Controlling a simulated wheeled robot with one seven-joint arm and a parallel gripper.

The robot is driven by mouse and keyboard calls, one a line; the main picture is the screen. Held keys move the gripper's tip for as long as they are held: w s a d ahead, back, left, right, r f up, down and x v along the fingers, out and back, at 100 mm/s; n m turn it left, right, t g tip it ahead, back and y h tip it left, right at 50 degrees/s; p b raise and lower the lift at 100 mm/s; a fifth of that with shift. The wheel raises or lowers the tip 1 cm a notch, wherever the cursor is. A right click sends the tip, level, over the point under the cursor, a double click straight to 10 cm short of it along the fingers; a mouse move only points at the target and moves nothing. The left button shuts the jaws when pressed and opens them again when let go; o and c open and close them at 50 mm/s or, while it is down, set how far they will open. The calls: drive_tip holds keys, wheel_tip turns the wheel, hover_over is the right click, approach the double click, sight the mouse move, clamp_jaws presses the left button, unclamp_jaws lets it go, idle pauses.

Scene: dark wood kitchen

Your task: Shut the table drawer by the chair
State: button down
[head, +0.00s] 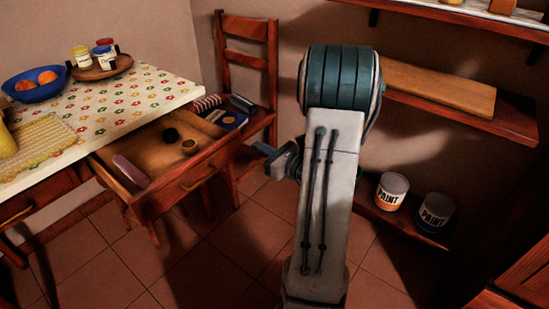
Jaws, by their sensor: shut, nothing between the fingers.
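The table drawer (156,192) is pulled out from under the table, on the side by the chair. It has a wooden front with a handle (198,177). The wooden chair (245,60) stands behind the drawer, at the table's right end. My gripper (258,148) is shut and empty, to the right of the drawer front and seemingly apart from it. My arm hides part of the gripper's mount.
The table (160,88) has a flowered cloth, a blue fruit bowl (35,92) and a round tray (112,68) with jars. Items lie on the chair seat. Shelves (440,88) and paint cans (391,190) stand to the right of my arm. Tiled floor is clear in front of the drawer.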

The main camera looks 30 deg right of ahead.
sight(238, 136)
drive_tip(key=b+x, duration=0.1)
drive_tip(key=x, duration=0.5)
idle(0.3)
